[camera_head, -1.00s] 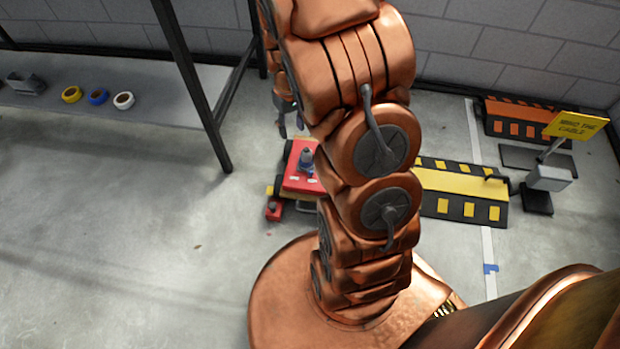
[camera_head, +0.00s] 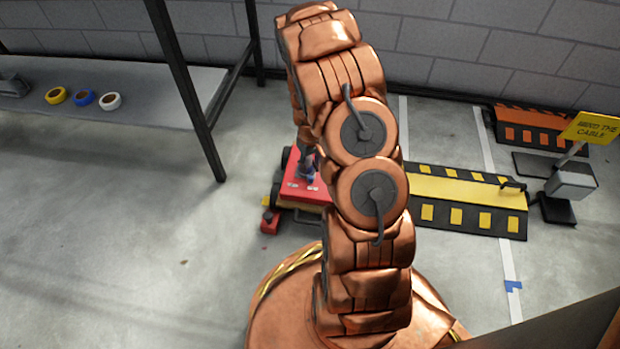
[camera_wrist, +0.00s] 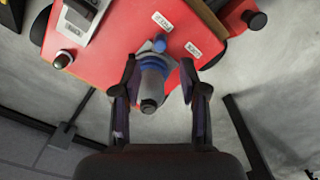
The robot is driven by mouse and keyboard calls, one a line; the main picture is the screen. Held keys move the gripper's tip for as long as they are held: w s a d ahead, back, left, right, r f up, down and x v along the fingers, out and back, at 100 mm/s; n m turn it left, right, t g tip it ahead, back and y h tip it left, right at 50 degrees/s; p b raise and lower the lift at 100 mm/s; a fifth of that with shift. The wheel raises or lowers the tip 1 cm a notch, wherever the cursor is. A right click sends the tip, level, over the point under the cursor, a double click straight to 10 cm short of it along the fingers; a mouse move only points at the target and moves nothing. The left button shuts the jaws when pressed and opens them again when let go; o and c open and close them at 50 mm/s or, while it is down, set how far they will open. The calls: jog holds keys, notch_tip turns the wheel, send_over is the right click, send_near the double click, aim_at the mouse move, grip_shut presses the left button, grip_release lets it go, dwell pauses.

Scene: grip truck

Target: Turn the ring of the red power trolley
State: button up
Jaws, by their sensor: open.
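The red power trolley (camera_head: 289,196) stands on the floor, partly hidden behind my arm in the head view. Its red top (camera_wrist: 112,55) fills much of the wrist view. A grey upright connector with a blue ring (camera_wrist: 154,63) rises from this top; a blue lug shows at its upper side. My gripper (camera_wrist: 159,64) is open, with one dark finger on each side of the connector. I cannot tell whether either finger touches it. Two small white labels lie near the ring, their print too small to read surely. In the head view my gripper is mostly hidden.
A grey box (camera_wrist: 80,17) and a small domed knob (camera_wrist: 63,59) also sit on the trolley top. A yellow-black cable ramp (camera_head: 465,190) lies right of my arm, with a yellow sign (camera_head: 591,128) beyond. A shelf with tape rolls (camera_head: 84,97) stands left. Floor at left is clear.

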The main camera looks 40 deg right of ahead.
aim_at(311, 177)
notch_tip(311, 177, down, 7)
jog(key=b, duration=0.2)
jog(key=shift+b, duration=0.35)
grip_shut()
